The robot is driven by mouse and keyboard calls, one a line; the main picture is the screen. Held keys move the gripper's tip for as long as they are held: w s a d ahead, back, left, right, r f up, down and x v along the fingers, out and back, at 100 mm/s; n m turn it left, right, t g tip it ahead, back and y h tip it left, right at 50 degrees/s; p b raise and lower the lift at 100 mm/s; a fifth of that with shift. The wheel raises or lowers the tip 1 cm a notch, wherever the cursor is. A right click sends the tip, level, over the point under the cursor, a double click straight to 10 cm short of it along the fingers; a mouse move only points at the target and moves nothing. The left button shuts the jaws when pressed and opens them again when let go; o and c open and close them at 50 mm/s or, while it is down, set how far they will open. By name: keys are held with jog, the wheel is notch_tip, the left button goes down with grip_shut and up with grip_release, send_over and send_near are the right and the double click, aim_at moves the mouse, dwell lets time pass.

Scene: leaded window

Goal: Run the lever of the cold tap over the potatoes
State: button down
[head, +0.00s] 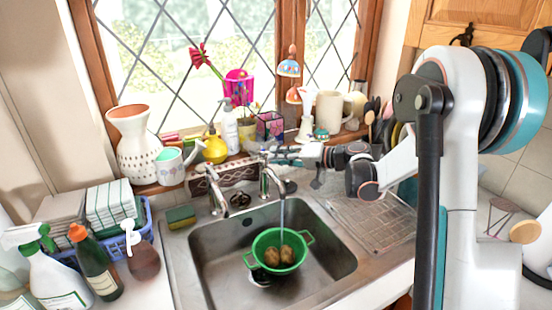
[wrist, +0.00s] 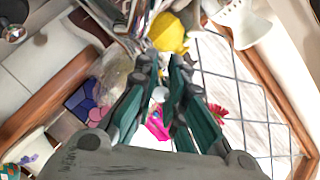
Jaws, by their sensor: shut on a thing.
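A green colander (head: 261,266) with brown potatoes (head: 279,256) in it sits in the steel sink (head: 215,265). The right-hand tap (head: 273,178) arches over it, and a bluish stream of water (head: 283,212) falls from its spout toward the potatoes. My gripper (head: 268,157) reaches in from the right to the top of this tap and is shut on its lever. The lever is mostly hidden by the fingers. In the wrist view the gripper (wrist: 161,62) has its fingertips beside blurred chrome metal (wrist: 128,18). A second tap (head: 215,188) stands to the left.
A yellow round-bodied vessel (head: 214,149), a soap bottle (head: 230,128) and a pink flowerpot (head: 239,86) stand behind the taps. A sponge (head: 181,217) lies left of the sink. The ribbed drainer (head: 370,225) on the right is clear. Bottles crowd the left counter.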

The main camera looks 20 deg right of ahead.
jog(key=shift+w+d+n+g+y, duration=0.2)
jog(key=shift+n+g+y, duration=0.15)
jog(key=shift+n+g, duration=0.2)
jog(key=shift+w+d+n+g+y, duration=0.2)
jog(key=shift+n+g+y, duration=0.15)
jog(key=shift+n+g, duration=0.15)
jog(key=c, duration=1.7)
grip_release()
jog(key=shift+o, duration=0.2)
jog(key=v, duration=1.2)
jog(key=shift+f, duration=0.1)
